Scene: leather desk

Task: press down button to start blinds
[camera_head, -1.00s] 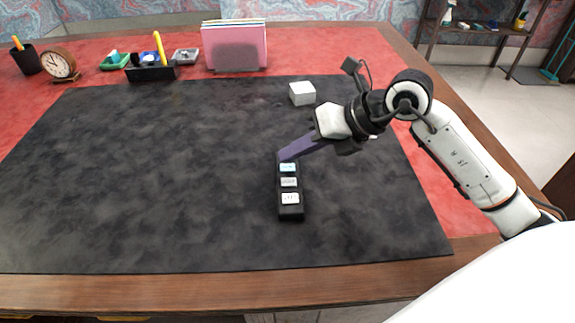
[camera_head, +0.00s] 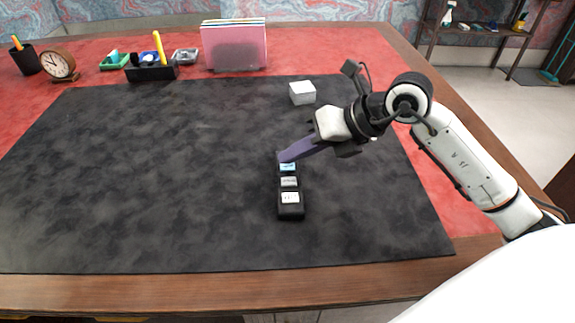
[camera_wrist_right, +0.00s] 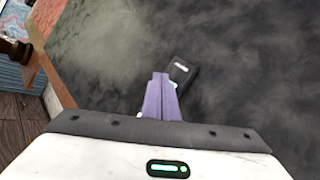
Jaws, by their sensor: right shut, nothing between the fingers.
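A black remote (camera_head: 290,211) lies on the dark desk mat, with three buttons in a row: a light-blue far button (camera_head: 287,167), a grey middle button (camera_head: 289,182) and a white near button (camera_head: 290,198). My right gripper (camera_head: 283,157) is shut and empty, its purple fingertips at the far end of the remote, at or just above the light-blue button. I cannot tell whether they touch it. In the right wrist view the shut fingers (camera_wrist_right: 161,80) partly hide the remote (camera_wrist_right: 179,72). My left gripper is not in view.
A white box (camera_head: 302,93) stands on the mat (camera_head: 150,190) beyond the remote. A pink file holder (camera_head: 235,48), a black pen tray (camera_head: 151,73), a clock (camera_head: 60,65) and a pen cup (camera_head: 25,59) stand along the back. The mat's left side is clear.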

